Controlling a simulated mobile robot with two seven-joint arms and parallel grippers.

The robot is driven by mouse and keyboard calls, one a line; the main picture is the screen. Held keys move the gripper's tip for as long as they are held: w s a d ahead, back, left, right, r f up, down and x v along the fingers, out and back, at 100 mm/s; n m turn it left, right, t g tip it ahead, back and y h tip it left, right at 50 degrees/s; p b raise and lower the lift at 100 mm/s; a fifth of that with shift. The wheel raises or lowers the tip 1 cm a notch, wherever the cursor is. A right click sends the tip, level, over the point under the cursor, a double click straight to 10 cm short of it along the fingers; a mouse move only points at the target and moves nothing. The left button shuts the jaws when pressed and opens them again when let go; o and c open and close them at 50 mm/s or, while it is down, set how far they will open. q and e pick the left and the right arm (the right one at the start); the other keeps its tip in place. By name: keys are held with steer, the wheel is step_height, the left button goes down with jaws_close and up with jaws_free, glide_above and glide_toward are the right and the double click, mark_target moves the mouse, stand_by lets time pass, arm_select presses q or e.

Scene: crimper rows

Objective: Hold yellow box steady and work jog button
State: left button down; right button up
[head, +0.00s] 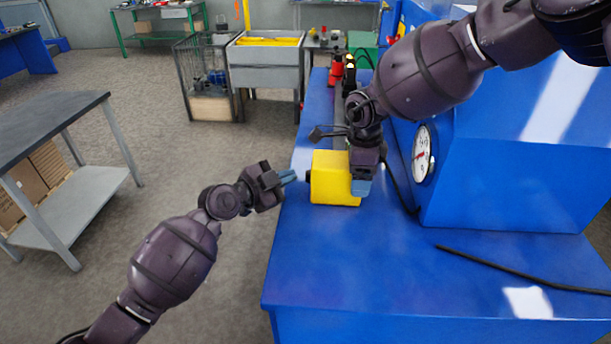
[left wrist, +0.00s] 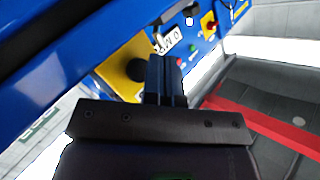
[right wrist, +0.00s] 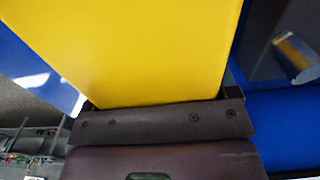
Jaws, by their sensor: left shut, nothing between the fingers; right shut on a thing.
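The yellow box (head: 333,180) sits on the blue machine bed, near its left edge. A dark round jog button (head: 308,176) stands out from its left face. The button shows as a black disc (left wrist: 138,70) in the left wrist view. My right gripper (head: 361,186) reaches down from above and is shut on the box at its right side. The yellow box (right wrist: 130,50) fills the upper right wrist view. My left gripper (head: 289,177) is shut and empty, its blue fingertips pointing at the button, with a small gap visible between them in the head view.
The blue machine housing (head: 520,165) with a round dial gauge (head: 421,155) stands close on the right. A black cable (head: 520,273) lies across the bed. Red and black items (head: 336,68) stand at the back. A grey-topped table (head: 45,125) is at the left; floor between is clear.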

arm_select(q)
steer(key=shift+d, duration=0.1)
stand_by(0.5)
steer(key=shift+d, duration=0.3)
steer(key=shift+d, duration=0.65)
stand_by(1.1)
steer(key=shift+a, duration=1.05)
steer(key=shift+a, duration=2.5)
